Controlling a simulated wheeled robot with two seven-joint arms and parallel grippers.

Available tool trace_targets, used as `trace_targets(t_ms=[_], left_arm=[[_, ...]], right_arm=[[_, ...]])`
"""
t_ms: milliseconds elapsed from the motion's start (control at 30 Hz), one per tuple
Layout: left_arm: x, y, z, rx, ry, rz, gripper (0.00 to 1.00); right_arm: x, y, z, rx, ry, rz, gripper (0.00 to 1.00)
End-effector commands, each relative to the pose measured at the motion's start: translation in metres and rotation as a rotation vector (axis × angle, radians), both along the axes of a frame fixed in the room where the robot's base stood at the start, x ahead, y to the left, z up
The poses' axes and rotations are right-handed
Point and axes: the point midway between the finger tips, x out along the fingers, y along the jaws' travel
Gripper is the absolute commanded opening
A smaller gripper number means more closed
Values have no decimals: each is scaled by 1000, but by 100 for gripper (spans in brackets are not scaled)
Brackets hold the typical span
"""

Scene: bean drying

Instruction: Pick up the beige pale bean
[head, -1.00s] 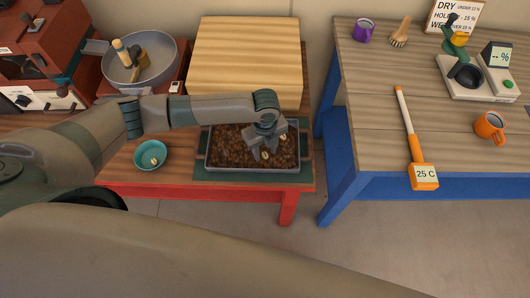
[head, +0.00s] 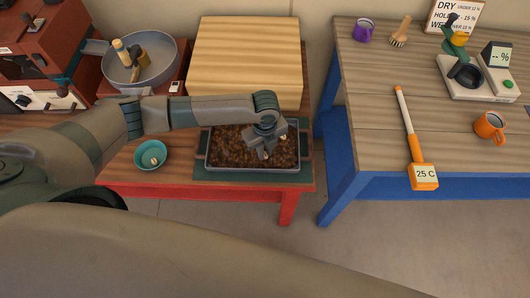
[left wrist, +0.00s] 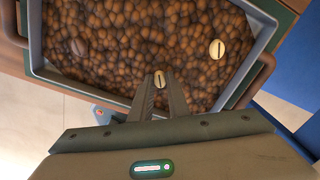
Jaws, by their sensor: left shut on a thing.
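A grey tray (head: 208,163) filled with brown beans sits on the red table. My left gripper (head: 267,155) points down into it. In the left wrist view, the left gripper (left wrist: 160,84) is shut on a beige pale bean (left wrist: 159,78), held between its fingertips at the level of the brown beans. A second pale bean (left wrist: 217,49) lies apart, to the right on the brown beans; it also shows in the head view (head: 283,137). A larger, darker bean (left wrist: 78,46) lies at the left of the tray. My right gripper is out of view.
A teal bowl (head: 151,155) with a pale bean in it stands left of the tray. A wooden box (head: 245,55) stands behind the tray. A grey pan (head: 140,68) is at the back left. The blue table (head: 380,80) stands to the right across a gap.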

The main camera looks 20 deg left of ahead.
Motion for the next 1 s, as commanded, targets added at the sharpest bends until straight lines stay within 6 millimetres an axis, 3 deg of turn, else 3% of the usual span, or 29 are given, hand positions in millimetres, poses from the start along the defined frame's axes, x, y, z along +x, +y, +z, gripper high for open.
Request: trace_targets(t_ms=[267,467,1000], left_arm=[[1,0,11,-1,-2,-1,0],[2,0,39,-2,-5,-2,0],[-48,-85,97,-2,-1,-4,0]], right_arm=[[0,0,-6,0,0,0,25],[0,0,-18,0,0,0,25],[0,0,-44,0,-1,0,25]])
